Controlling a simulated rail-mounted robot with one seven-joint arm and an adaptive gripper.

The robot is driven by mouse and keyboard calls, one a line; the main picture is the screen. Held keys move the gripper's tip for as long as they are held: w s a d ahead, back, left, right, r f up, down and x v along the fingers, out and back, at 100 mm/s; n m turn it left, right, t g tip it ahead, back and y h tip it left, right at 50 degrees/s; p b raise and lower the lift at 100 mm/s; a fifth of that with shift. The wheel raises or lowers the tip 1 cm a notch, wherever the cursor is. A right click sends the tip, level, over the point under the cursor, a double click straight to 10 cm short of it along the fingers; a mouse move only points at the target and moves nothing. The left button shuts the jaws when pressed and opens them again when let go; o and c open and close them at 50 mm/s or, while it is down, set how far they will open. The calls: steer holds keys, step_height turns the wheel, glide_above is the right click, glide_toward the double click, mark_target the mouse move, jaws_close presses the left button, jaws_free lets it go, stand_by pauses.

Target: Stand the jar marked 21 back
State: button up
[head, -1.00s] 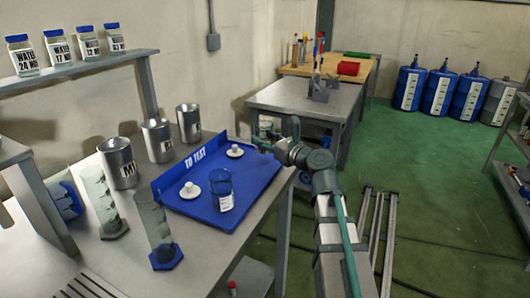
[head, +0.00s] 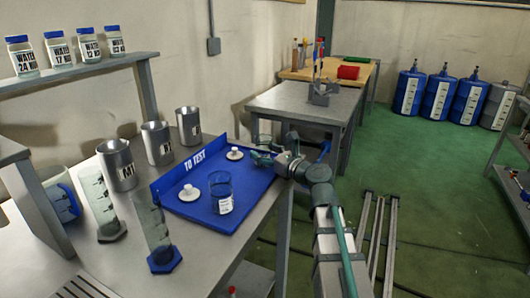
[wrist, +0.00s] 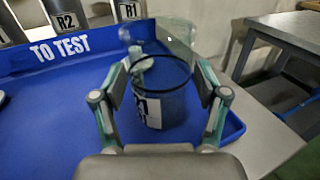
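A clear glass jar (wrist: 165,105) with a dark rim and a white label stands between my gripper's fingers in the wrist view. The label is partly readable and ends in a 1; I cannot make out the full mark. My gripper (wrist: 162,72) has a finger against each side of the jar, near the rim. In the head view my gripper (head: 264,158) is at the right edge of the blue TO TEST tray (head: 203,207). The gap between jar base and tray is hard to judge.
Metal cans (head: 157,143) line the back. Two glass cylinders (head: 156,228) stand in front. Capped WATER bottles (head: 56,48) are on the shelf.

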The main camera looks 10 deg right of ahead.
steer(key=shift+r, duration=0.1)
steer(key=shift+s+d+r, duration=0.1)
steer(key=shift+s, duration=0.1)
steer(key=v, duration=1)
steer(key=shift+v, duration=0.8)
